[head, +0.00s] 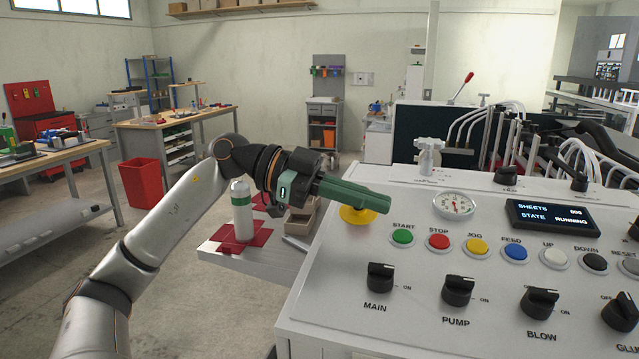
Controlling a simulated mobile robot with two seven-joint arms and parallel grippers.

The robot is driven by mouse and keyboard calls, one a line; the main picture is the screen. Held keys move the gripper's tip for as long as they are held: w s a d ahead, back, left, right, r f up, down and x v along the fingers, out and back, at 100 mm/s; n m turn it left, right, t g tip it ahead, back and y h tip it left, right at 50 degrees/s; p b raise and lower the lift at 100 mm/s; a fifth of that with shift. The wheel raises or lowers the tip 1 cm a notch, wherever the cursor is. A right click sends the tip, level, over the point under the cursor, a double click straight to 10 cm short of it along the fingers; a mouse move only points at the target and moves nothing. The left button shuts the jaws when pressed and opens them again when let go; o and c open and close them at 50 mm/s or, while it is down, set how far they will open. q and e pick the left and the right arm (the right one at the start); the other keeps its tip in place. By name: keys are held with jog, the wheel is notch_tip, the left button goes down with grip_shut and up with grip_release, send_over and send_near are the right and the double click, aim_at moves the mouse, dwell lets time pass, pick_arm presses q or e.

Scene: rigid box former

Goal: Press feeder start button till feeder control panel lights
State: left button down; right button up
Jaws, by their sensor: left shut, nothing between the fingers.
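The feeder control panel (345,300) is a sloping white console at the right. Its green START button (402,237) is at the left end of a row of coloured buttons. A small dark display (553,217) on the panel is lit and reads SHEETS with a number, and STATE RUNNING. My left gripper (388,204) is shut and empty, its green fingers pointing right. In the picture its tips are just above the START button, apart from it; the height over the panel is hard to judge. My right gripper is not in view.
A yellow round piece (358,216) lies partly hidden under my left fingers. A gauge (454,205), a red STOP button (439,242) and black rotary knobs (381,278) are close by.

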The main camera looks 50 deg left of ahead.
pick_arm(q)
jog(key=b+v, duration=0.1)
jog(key=v, duration=0.6)
jog(key=shift+a+b, duration=0.4)
